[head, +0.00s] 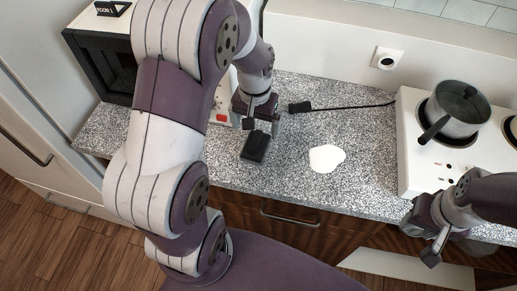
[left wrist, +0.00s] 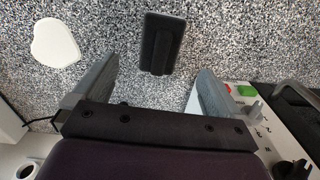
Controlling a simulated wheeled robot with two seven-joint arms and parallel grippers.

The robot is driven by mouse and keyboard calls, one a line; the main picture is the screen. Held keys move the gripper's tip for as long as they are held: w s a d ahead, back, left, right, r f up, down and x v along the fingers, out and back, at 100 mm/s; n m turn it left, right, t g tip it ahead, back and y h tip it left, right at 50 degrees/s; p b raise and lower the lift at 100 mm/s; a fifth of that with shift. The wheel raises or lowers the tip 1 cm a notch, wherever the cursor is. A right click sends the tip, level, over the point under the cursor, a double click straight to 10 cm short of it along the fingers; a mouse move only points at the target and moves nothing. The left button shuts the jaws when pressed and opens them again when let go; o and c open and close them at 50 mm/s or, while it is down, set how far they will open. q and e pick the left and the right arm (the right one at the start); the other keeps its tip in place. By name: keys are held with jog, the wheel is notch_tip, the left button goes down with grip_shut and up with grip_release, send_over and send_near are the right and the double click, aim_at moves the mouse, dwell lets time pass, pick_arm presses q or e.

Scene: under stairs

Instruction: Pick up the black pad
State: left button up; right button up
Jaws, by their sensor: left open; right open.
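The black pad (head: 255,146) is a dark rectangular block lying on the speckled grey countertop (head: 290,180). In the left wrist view the pad (left wrist: 162,43) shows a raised bar along its middle and lies ahead of the fingers, between their lines. My left gripper (head: 261,121) is above the counter just behind the pad, open and empty. Its two grey fingers spread apart in the left wrist view (left wrist: 155,88). My right gripper (head: 433,243) is open and empty near the counter's front edge at right, far from the pad.
A white flat piece (head: 326,158) lies right of the pad. A black plug with a cord (head: 302,107) lies behind. A white hob (head: 445,165) with a grey pot (head: 458,108) stands at right. A microwave (head: 100,65) stands at left.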

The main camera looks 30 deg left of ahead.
aim_at(256, 137)
pick_arm(q)
jog(key=f, duration=0.5)
jog(key=f+p, duration=0.1)
jog(key=f, duration=0.2)
jog(key=shift+w+a+f, duration=0.1)
jog(key=shift+w+f, duration=0.15)
jog(key=shift+w, duration=0.1)
jog(key=shift+w+a+f, duration=0.1)
jog(key=shift+a+f, duration=0.1)
jog(key=shift+f, duration=0.2)
jog(key=shift+d+r, duration=0.1)
jog(key=shift+d, duration=0.05)
jog(key=c, duration=0.9)
jog(key=shift+c, duration=1.2)
